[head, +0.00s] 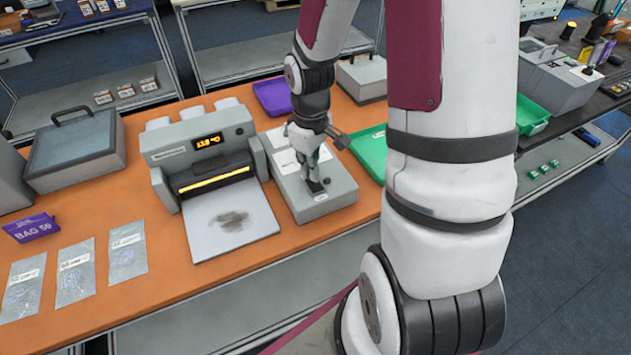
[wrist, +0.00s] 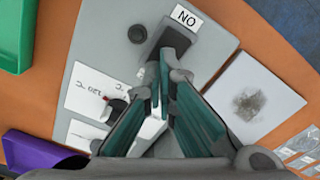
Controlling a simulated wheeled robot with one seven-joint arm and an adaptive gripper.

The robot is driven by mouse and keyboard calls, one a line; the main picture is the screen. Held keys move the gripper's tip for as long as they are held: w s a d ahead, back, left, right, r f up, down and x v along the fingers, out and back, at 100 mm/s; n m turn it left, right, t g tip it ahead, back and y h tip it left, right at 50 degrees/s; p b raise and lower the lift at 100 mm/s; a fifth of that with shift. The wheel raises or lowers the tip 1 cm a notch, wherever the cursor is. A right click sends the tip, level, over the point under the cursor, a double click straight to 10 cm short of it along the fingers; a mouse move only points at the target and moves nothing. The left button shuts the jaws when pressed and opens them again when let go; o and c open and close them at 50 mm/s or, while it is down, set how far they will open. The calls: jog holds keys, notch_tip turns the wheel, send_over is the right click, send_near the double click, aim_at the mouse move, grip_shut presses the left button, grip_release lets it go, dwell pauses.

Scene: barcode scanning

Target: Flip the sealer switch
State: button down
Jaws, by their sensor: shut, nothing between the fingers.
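The grey control box (head: 335,197) stands on the orange table, right of the sealer with the lit display (head: 205,142). A black switch (wrist: 172,40) sits on the box's top face, next to a label (wrist: 186,17) that reads "NO" in the wrist view. My gripper (head: 313,180) points down at the switch end of the box. In the wrist view my gripper (wrist: 166,68) is shut and empty, with its fingertips at the near edge of the switch. I cannot tell whether they touch it. The switch is partly hidden in the head view.
A round black knob (wrist: 137,34) and white label sheets (wrist: 100,92) are on the box top. A purple tray (head: 273,97) and a green tray (head: 370,150) are close by. Clear bags (head: 127,250) lie at the left. The sealer's pale plate (head: 225,225) has a dark smudge.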

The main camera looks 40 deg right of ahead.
jog(key=shift+r+p, duration=1.7)
jog(key=shift+r, duration=1.3)
jog(key=s+a+r+m+t, duration=0.1)
jog(key=s+a+r+t, duration=0.1)
jog(key=s+r, duration=0.3)
jog(key=s+a+r+m+t+b, duration=0.1)
jog(key=s+a+r, duration=0.3)
jog(key=r, duration=0.6)
jog(key=s+a+r+m+t, duration=0.1)
jog(key=s+a+r+t, duration=0.1)
jog(key=s+a+r, duration=0.3)
notch_tip(320, 180, up, 3)
jog(key=shift+s+m+t, duration=0.3)
jog(key=shift+s+m, duration=0.05)
jog(key=shift+m, duration=0.05)
